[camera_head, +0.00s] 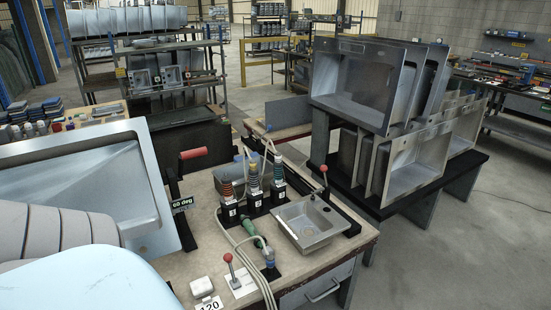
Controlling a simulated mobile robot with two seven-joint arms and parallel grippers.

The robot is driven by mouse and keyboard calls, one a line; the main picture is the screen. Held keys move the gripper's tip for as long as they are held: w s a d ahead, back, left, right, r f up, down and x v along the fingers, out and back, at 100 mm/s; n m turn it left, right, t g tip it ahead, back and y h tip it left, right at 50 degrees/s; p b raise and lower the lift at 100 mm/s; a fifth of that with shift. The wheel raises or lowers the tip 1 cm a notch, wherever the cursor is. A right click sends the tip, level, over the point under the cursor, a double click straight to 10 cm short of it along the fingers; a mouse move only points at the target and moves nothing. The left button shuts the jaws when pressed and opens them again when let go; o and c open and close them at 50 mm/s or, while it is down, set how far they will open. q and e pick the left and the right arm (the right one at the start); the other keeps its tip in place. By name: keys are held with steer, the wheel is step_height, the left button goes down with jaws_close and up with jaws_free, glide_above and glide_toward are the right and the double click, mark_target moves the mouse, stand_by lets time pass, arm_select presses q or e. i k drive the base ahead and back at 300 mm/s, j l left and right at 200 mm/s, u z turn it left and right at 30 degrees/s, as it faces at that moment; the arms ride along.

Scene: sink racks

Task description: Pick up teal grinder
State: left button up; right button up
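A teal-green hand tool (258,243), which looks like the teal grinder, lies on the workbench left of the small steel sink. Its lower end reaches a blue part in a dark holder (268,259). Neither gripper shows in the view. A grey ribbed and light blue part at the lower left looks like my own arm.
Pale hoses cross the bench beside the tool. A large sink (115,180) stands left; a rack of sinks (360,85) stands right.

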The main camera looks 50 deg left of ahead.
mark_target(278, 184)
steer(key=i+u, duration=0.15)
steer(key=u, duration=0.3)
steer(key=i+l+u, duration=0.1)
steer(key=u, duration=0.3)
steer(key=i+l+u, duration=0.15)
steer(key=u, duration=0.3)
steer(key=l+u, duration=0.25)
steer(key=u, duration=0.15)
steer(key=i+l+u, duration=0.1)
steer(key=u, duration=0.35)
steer(key=l+u, duration=0.6)
steer(key=u, duration=0.25)
